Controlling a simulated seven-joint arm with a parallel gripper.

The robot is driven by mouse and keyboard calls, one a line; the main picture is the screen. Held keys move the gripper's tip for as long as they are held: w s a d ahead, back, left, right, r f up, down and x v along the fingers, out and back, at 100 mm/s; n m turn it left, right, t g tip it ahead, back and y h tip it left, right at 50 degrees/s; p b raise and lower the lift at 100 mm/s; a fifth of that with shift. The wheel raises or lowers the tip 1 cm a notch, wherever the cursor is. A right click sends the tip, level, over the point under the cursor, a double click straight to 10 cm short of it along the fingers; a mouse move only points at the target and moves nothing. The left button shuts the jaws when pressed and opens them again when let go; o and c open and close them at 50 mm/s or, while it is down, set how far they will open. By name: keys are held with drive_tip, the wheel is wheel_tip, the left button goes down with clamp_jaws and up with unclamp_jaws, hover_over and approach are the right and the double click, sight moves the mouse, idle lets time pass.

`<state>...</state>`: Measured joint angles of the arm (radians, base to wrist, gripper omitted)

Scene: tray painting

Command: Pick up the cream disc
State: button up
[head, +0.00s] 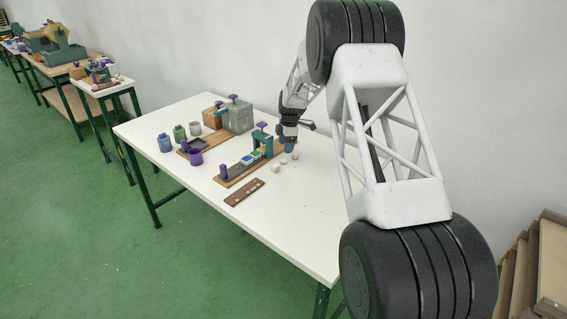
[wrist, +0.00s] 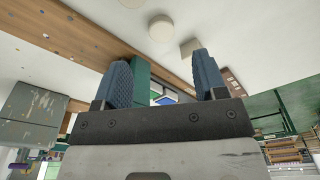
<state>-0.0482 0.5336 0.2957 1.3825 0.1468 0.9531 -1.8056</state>
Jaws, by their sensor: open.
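Small cream pieces stand on the white table beside the wooden base of a press-like fixture. In the wrist view a round cream disc (wrist: 160,27) lies just beyond my fingertips, roughly centred between them. A second round cream piece (wrist: 131,3) is cut by the top edge, and a cream block (wrist: 190,47) is partly hidden by my right finger. In the head view the pieces are small: the block (head: 275,169), a disc (head: 284,161) and another (head: 296,156). My gripper (wrist: 162,68) is open and empty. In the head view its blue fingers (head: 289,147) are close to the discs.
The fixture's teal frame (head: 262,141) stands left of my gripper. A brown slotted strip (head: 244,192) lies in front. Purple (head: 196,157), blue (head: 165,143) and green (head: 179,133) cups and a grey box (head: 238,117) are farther left. The table's right front is clear.

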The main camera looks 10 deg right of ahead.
sight(283, 160)
drive_tip(key=shift+a+f, duration=0.1)
drive_tip(key=shift+f, duration=0.75)
drive_tip(key=shift+s+a+f, duration=0.1)
drive_tip(key=shift+a+f, duration=0.1)
drive_tip(key=shift+f, duration=1.1)
drive_tip(key=shift+s+a+f, duration=0.1)
drive_tip(key=shift+a+f, duration=0.05)
drive_tip(key=shift+f, duration=1.15)
drive_tip(key=c, duration=1)
drive_tip(key=shift+r, duration=0.7)
wheel_tip(283, 160, up, 2)
drive_tip(key=shift+r, duration=0.1)
drive_tip(key=s, duration=0.5)
drive_tip(key=s+d+r, duration=0.1)
drive_tip(key=s, duration=1)
drive_tip(key=shift+d+r, duration=0.15)
drive_tip(key=shift+r, duration=0.05)
